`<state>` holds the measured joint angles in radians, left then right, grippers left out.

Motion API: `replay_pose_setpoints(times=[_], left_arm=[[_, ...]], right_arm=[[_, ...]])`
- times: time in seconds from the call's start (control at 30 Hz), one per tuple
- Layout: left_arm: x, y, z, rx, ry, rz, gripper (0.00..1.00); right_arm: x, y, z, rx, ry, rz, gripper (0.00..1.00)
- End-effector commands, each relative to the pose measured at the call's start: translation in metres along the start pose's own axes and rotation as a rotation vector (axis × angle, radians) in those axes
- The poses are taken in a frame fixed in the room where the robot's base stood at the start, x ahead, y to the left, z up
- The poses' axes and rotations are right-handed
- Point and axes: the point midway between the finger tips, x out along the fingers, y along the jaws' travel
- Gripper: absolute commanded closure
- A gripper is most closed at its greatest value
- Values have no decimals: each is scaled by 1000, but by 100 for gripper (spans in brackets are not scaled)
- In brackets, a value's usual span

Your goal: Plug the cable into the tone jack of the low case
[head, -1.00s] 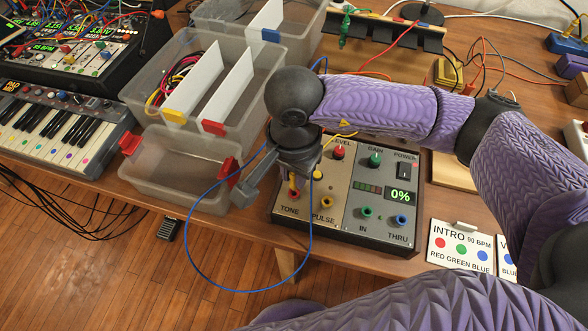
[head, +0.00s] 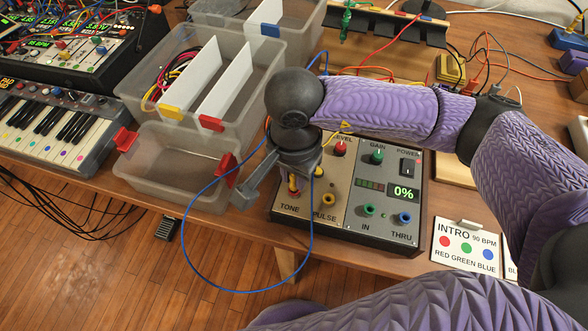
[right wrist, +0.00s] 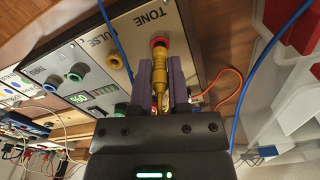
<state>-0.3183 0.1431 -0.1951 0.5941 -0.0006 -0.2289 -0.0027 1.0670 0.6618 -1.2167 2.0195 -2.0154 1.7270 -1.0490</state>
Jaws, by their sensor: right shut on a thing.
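The low case (head: 335,215) stands at the table's front edge, with red, yellow, green and blue jacks and a display reading 0%. Its red tone jack (right wrist: 160,42) is beside the word TONE. My right gripper (head: 292,183) is over the case's left front corner; in the right wrist view its fingers (right wrist: 158,85) are shut on a yellow cable plug (right wrist: 161,70). The plug points at the red jack and its front end meets or overlaps the jack's ring; I cannot tell how deep it sits. The yellow pulse jack (head: 323,200) is uncovered. My left gripper is not in view.
A blue cable (head: 220,285) loops below the gripper past the table edge. A clear bin with red clips (head: 165,165) is close left of the case. Intro cards (head: 466,243) lie to the right. A keyboard (head: 58,130) is far left.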

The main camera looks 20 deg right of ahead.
Motion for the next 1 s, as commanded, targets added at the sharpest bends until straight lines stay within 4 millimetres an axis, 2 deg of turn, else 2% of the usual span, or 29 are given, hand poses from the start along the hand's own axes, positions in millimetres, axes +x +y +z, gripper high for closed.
replay_pose_setpoints(times=[0.37, 0.4, 0.57, 0.83, 1.0], left_arm=[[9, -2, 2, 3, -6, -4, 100], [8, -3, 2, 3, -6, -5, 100], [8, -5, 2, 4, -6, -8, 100], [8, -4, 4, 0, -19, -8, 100], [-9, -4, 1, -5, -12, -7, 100]], right_arm=[[11, 0, 0, 0, 0, 0, 100], [9, 0, 0, 0, 0, 0, 71], [9, 0, 0, 0, 0, 0, 38], [9, 0, 0, 0, 0, 0, 38], [-35, -1, -1, 0, 4, -5, 38]])
